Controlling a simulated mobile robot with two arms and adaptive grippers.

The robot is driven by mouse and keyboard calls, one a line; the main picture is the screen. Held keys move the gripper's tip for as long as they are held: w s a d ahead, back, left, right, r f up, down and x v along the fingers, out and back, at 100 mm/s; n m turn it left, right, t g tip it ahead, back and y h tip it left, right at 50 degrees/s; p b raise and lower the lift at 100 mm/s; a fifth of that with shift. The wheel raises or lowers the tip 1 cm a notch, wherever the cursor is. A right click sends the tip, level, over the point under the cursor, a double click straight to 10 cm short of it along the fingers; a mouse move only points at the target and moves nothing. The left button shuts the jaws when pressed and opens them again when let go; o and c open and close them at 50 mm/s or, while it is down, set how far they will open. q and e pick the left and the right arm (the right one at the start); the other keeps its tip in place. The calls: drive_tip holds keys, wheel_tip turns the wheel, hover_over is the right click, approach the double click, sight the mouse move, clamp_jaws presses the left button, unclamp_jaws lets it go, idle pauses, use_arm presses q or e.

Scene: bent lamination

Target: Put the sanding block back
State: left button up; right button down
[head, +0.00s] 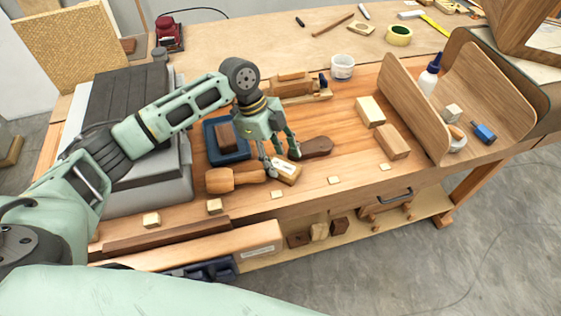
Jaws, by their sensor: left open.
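My left gripper (282,159) points down over the front middle of the bench, its fingers open. Just below its fingertips lies a small pale wooden block (287,173) with a light label on top; it may be the sanding block, but I cannot be sure. I cannot tell whether a fingertip touches it. My right gripper is not in view.
A wooden mallet-like tool (233,179) lies left of the labelled block, and a dark brown tool (316,147) lies right of it. Two wooden blocks (370,111) (392,142) sit by the curved wooden shell (412,105). A wooden plane (294,85) lies behind. Bench is clear around (345,150).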

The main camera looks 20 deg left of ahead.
use_arm(q)
drive_tip(key=b+v, duration=0.2)
drive_tip(key=v, duration=0.8)
drive_tip(key=shift+r, duration=0.2)
drive_tip(key=shift+a, duration=0.1)
